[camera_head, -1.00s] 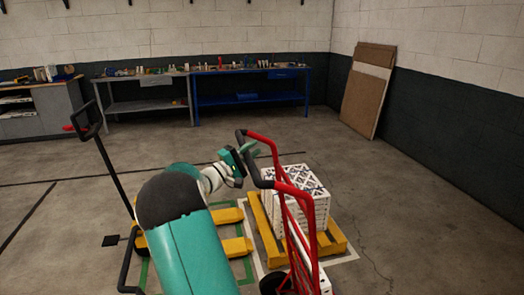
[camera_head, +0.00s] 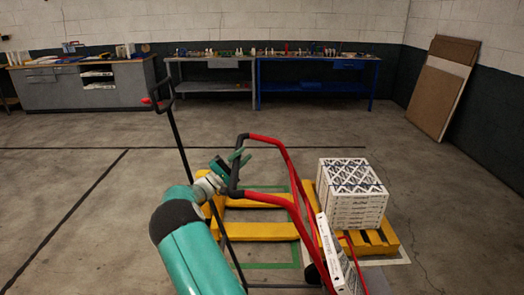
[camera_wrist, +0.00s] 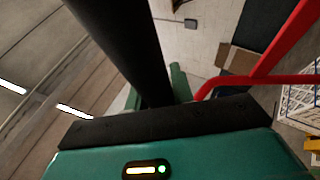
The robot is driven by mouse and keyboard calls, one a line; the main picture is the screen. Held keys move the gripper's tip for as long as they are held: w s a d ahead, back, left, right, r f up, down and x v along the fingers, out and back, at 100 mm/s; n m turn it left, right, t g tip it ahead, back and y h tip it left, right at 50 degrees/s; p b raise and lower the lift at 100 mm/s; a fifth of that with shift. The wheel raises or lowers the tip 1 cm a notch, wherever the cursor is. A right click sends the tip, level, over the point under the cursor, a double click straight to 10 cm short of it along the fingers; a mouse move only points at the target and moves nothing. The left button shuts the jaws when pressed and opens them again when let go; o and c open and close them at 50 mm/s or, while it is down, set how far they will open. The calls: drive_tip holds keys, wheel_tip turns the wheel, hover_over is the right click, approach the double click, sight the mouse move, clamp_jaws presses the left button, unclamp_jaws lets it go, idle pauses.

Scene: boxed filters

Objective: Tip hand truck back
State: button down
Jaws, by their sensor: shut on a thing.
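The red hand truck (camera_head: 294,181) leans to the left, toward my arm, with its black top grip (camera_head: 235,178) highest. My gripper (camera_head: 233,163) is shut on that black grip. In the wrist view the black bar (camera_wrist: 125,45) passes right in front of my gripper, with a red rail (camera_wrist: 285,79) to its right. White boxes (camera_head: 335,252) show low on the hand truck's frame. Its wheels and toe plate are mostly hidden or cut off at the bottom edge.
A stack of white boxed filters (camera_head: 352,205) stands on a yellow pallet (camera_head: 389,240) right of the hand truck. A yellow pallet jack with a black handle (camera_head: 178,135) stands behind my arm. Benches line the back wall. The floor between is clear.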

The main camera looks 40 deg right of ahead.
drive_tip(key=shift+w+a+f, duration=0.55)
drive_tip(key=shift+a, duration=0.15)
drive_tip(key=shift+s+f, duration=0.1)
drive_tip(key=shift+f, duration=0.05)
drive_tip(key=c, duration=1.2)
unclamp_jaws()
drive_tip(key=shift+r, duration=0.25)
drive_tip(key=v, duration=1.3)
drive_tip(key=shift+a+f, duration=0.25)
drive_tip(key=shift+f, duration=0.1)
